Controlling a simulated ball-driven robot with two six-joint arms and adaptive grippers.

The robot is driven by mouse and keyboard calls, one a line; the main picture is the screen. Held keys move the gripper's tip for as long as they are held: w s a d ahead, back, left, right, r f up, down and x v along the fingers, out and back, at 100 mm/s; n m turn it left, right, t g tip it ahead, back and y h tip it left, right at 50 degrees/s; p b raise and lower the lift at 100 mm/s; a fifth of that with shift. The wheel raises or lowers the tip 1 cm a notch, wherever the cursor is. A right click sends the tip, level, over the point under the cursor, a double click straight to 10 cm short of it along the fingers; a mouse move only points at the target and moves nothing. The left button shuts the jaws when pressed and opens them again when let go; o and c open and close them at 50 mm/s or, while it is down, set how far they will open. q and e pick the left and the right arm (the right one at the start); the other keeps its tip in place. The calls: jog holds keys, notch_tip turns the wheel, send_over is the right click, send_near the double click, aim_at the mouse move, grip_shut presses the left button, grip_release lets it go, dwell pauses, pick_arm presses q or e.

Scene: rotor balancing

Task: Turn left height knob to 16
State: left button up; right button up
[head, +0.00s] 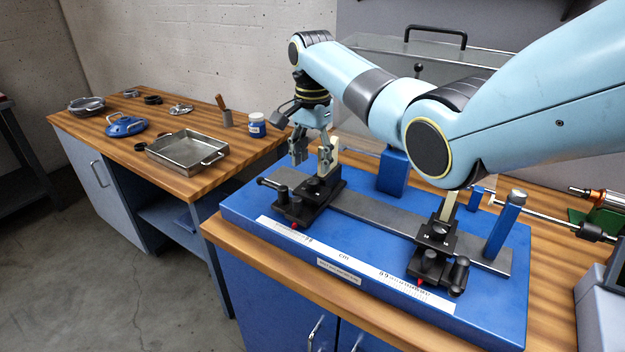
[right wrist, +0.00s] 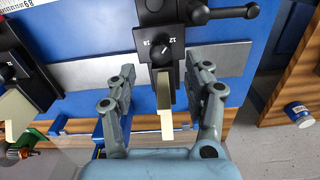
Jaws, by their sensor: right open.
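The left height knob (head: 314,184) is a small black dial on the black left carriage (head: 296,207) of the blue balancing stand. The right wrist view shows the knob (right wrist: 165,49) with a white pointer mark between labels that look like 18 and 12; the exact setting is unclear. A cream upright post (head: 334,151) rises behind the knob. My right gripper (head: 312,163) is open above the carriage, near the knob. In the right wrist view its fingers (right wrist: 160,80) stand apart on either side of the cream post (right wrist: 164,105). My left gripper is out of view.
A similar right carriage (head: 436,240) stands along the grey rail (head: 375,219). A blue post (head: 505,228) rises at the rail's right end. The side bench holds a metal tray (head: 188,151) and a blue-labelled jar (head: 257,126). A clear cover with a black handle (head: 436,36) is behind.

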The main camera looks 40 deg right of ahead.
aim_at(312, 181)
notch_tip(312, 181, down, 5)
jog(key=shift+r, duration=0.2)
jog(key=shift+f, duration=0.45)
jog(key=shift+c, duration=1)
jog(key=c, duration=0.7)
grip_shut()
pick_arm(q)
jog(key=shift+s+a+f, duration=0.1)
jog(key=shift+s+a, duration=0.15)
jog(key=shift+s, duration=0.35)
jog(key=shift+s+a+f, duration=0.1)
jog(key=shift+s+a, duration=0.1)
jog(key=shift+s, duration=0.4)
